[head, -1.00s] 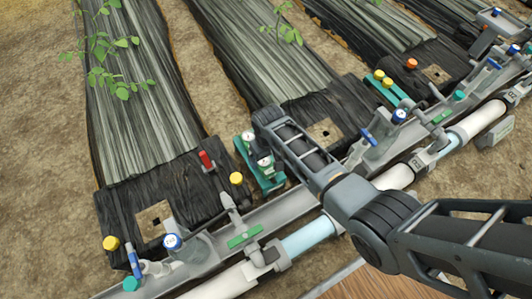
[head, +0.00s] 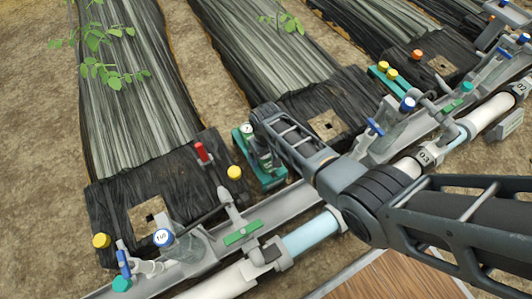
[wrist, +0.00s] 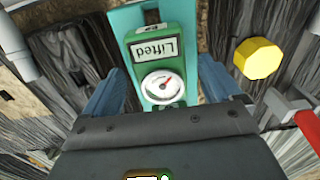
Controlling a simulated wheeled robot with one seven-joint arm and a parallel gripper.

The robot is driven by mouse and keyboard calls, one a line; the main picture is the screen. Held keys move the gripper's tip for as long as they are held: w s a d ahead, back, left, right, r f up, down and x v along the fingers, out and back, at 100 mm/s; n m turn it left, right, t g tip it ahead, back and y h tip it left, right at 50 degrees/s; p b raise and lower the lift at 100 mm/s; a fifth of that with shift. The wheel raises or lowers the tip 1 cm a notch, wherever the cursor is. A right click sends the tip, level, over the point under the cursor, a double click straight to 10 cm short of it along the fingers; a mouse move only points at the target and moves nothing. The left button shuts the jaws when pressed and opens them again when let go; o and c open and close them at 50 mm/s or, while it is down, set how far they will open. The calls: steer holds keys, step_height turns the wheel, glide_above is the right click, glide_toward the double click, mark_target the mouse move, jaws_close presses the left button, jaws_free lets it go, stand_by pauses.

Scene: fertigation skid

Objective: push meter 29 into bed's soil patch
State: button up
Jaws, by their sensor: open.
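In the wrist view a green meter (wrist: 161,55) with a round white dial and a label reading "Lifted" sits between the two blue fingers of my gripper (wrist: 160,88). The fingers are open, one on each side, with contact not clear. The small tag at its far end is too small to read as 29. In the head view my gripper (head: 263,128) is over a teal rack (head: 268,181) holding green meters with dials, partly hidden by my gripper. Square tan soil patches with dark holes show in the nearest bed (head: 141,212) and the middle bed (head: 327,124).
A yellow knob (head: 234,172) and a red handle (head: 203,153) stand left of the rack. A grey channel with blue-capped valves (head: 163,238) and a white-and-clear pipe (head: 310,236) run along the front. Another teal rack with yellow caps (head: 384,66) lies farther right.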

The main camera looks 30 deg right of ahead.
steer(key=c, duration=1.2)
step_height(320, 180, up, 11)
steer(key=p, duration=1)
steer(key=shift+p, duration=0.4)
